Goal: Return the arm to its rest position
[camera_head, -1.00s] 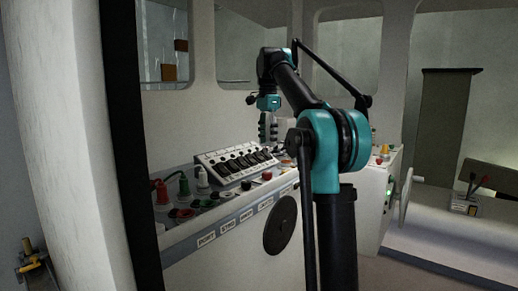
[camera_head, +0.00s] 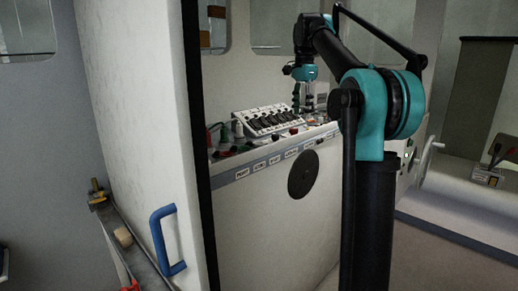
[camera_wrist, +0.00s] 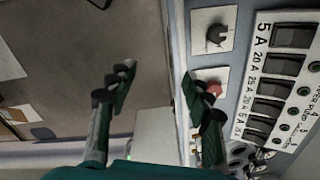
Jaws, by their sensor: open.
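My arm stands at the right of the head view, its elbow high and its forearm reaching back over the console. My gripper (camera_head: 309,101) hangs downward above the right part of the console. In the wrist view my gripper (camera_wrist: 160,85) is open, its two dark fingers spread wide with nothing between them. Past the fingers lie the console's front edge and the floor. A switch panel (camera_wrist: 277,75) with dark rocker switches lies to the right of the fingers, and it also shows in the head view (camera_head: 265,119).
The console front (camera_head: 270,200) carries a round black disc (camera_head: 303,174). A white door (camera_head: 140,120) with a blue handle (camera_head: 167,240) stands at left. A bench with tools (camera_head: 130,240) is at lower left. A white handwheel (camera_head: 430,158) is at right. Floor is clear in front.

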